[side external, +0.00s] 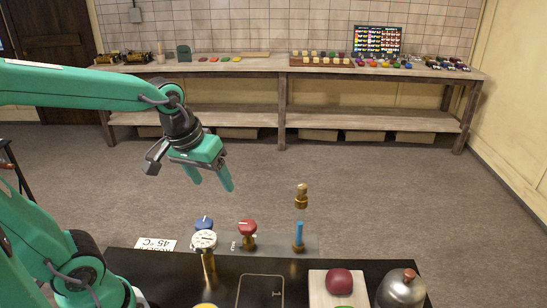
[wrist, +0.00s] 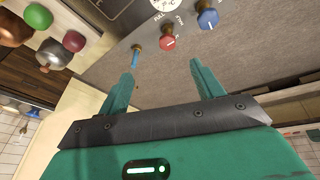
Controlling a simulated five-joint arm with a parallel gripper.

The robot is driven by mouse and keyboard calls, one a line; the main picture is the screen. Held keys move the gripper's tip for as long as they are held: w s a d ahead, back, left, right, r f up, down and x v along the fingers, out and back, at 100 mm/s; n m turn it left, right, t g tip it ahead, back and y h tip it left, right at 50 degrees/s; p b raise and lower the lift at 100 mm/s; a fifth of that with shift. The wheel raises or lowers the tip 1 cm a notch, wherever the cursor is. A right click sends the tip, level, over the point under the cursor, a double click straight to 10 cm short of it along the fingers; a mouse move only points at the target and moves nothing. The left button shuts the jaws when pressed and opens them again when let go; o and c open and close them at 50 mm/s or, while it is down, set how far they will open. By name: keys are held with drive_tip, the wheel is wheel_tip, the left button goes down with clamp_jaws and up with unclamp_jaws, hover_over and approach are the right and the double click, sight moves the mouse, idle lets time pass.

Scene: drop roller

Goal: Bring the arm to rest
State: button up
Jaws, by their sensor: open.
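My gripper (side external: 211,184) hangs in the air at the end of my green arm, above and behind the left part of the black bench in the side view. Its two green fingers point down and are spread apart with nothing between them. In the wrist view the two fingers of my gripper (wrist: 165,62) stand apart and empty, clear of the knobs. The red knob (side external: 247,228) and the blue knob (side external: 204,222) stand on the bench below. A white dial gauge (side external: 204,240) on a brass stem is in front of them.
A pale board (side external: 318,290) holds a dark red ball (side external: 339,282), beside a silver vessel (side external: 402,290). A long shelf table (side external: 270,72) lines the far wall. The floor between is clear.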

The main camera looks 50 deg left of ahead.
drive_tip(key=s+r+m+t, duration=0.1)
drive_tip(key=s+r+m, duration=0.1)
drive_tip(key=s+m, duration=0.2)
drive_tip(key=shift+s+d+t, duration=0.4)
drive_tip(key=shift+s+d, duration=0.05)
drive_tip(key=shift+s, duration=0.5)
